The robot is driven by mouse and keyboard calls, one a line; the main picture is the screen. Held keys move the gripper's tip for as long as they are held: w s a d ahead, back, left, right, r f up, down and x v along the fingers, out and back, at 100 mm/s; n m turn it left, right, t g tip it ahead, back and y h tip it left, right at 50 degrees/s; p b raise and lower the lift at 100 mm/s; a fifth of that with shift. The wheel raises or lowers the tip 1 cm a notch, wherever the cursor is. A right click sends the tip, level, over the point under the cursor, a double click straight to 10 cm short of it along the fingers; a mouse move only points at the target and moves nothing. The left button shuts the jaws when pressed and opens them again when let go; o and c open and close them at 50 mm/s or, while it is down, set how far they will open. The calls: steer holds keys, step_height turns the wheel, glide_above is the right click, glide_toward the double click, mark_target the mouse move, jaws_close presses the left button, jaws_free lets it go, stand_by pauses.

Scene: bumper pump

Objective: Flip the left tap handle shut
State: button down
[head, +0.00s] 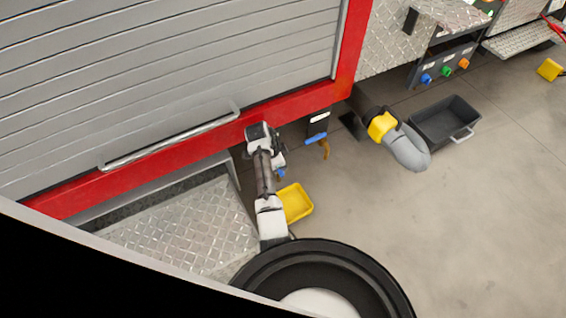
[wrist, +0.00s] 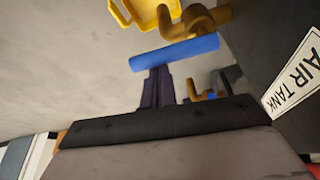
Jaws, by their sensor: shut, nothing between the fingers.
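In the wrist view the nearer tap has a brass body (wrist: 200,20) and a long blue handle (wrist: 175,52), with a yellow tray behind it. I take this for the left tap; its blue handle (head: 281,173) shows small beside my arm in the head view. My gripper (wrist: 160,72) is shut and empty, its dark fingertips close to the handle's middle; I cannot tell whether they touch. A second brass tap (wrist: 203,95), partly hidden, lies behind my gripper. In the head view the right tap (head: 325,150) has a blue handle (head: 316,138).
A yellow tray (head: 294,203) lies on the floor beside my arm. A red truck sill (head: 200,143) and a silver grab rail (head: 170,138) run at left. An AIR TANK sign (wrist: 297,75) is at right in the wrist view. The floor right of the tray is clear.

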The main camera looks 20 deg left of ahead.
steer(key=shift+s+a+m, duration=0.25)
steer(key=shift+s+m, duration=0.05)
steer(key=shift+m, duration=0.2)
steer(key=shift+s+a+p, duration=0.4)
steer(key=shift+a+p, duration=0.05)
steer(key=shift+a, duration=0.35)
steer(key=shift+s+a+p, duration=0.35)
steer(key=shift+a+p, duration=0.05)
steer(key=shift+a, duration=0.45)
